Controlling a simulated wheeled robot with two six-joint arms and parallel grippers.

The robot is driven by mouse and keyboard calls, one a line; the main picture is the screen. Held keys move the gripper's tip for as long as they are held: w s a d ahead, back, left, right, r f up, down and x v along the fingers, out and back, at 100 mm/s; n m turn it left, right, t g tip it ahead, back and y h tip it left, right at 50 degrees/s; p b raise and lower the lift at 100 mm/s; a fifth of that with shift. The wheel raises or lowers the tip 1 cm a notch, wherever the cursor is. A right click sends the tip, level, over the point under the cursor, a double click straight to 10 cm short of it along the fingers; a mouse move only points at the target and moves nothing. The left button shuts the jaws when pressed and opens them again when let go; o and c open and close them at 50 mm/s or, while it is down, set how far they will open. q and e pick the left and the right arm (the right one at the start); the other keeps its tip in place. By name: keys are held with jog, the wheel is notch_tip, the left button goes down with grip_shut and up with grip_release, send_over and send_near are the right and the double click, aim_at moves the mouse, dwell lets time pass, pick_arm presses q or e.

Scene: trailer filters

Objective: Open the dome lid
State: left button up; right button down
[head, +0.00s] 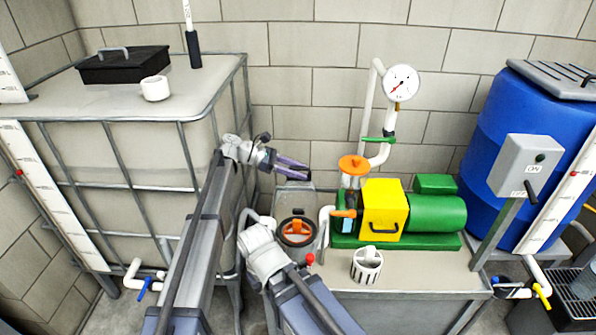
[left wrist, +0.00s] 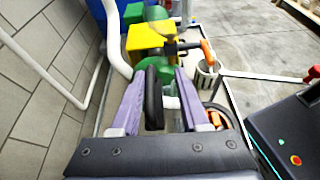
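My left gripper (head: 293,168) is open above the left end of the pump bench, with its purple fingers apart. In the left wrist view, the gripper (left wrist: 160,100) has a black upright bar or handle (left wrist: 153,98) showing between its fingers; I cannot tell whether they touch it. No part is plainly a dome lid. A clear grey housing (head: 290,199) with a dark top edge stands just below the gripper. My right gripper's fingers are not in view; a grey arm joint shows below the ring.
A yellow and green pump (head: 432,213) stands right of the housing, with an orange-topped strainer (head: 354,166). A slotted white cup (head: 367,265) is in front. A caged white tank (head: 80,110) is left, a blue barrel (head: 500,140) right. A block wall is close behind.

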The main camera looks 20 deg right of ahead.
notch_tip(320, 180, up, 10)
jog(key=p, duration=0.9)
jog(key=shift+p, duration=0.3)
